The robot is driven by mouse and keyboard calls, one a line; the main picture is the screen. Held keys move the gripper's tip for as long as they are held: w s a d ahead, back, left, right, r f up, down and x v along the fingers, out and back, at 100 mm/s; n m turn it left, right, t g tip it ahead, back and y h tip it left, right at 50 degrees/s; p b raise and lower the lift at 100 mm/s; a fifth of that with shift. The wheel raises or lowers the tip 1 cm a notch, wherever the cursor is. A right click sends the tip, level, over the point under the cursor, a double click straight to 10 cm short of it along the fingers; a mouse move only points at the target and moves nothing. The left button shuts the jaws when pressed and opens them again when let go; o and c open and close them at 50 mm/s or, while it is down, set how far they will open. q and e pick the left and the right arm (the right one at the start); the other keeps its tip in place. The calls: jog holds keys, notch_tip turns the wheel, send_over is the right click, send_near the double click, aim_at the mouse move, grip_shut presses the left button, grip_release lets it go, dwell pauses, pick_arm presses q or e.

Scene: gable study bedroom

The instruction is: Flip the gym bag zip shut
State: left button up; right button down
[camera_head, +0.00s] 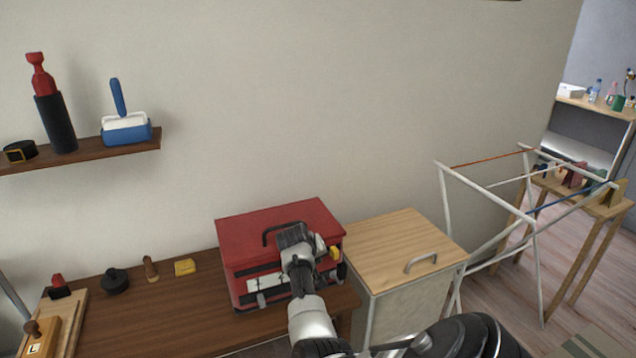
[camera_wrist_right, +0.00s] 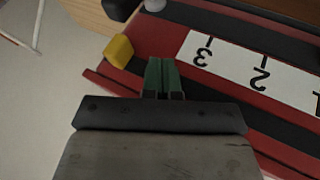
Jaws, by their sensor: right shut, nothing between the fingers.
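The gym bag (camera_head: 265,225) is a boxy red bag on the dark wooden desk, with a black handle on top. Its front has dark bands and a white panel numbered 1, 2, 3, upside down in the wrist view (camera_wrist_right: 262,72). A small yellow tab (camera_head: 334,252), possibly the zip pull, is at the front's right end; it also shows in the wrist view (camera_wrist_right: 119,51). My right gripper (camera_head: 298,240) is in front of the bag. Its green fingertips (camera_wrist_right: 161,77) are shut and empty, beside the tab and apart from it. My left gripper is not in view.
A wooden-topped cabinet (camera_head: 405,240) with a metal handle stands right of the bag. A white drying rack (camera_head: 490,190) stands farther right. Small items, including a yellow block (camera_head: 184,267), lie left on the desk (camera_head: 180,315). A wall shelf (camera_head: 85,152) hangs above left.

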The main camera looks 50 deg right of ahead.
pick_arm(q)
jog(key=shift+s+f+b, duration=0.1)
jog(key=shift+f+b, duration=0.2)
pick_arm(e)
jog(key=v, duration=1)
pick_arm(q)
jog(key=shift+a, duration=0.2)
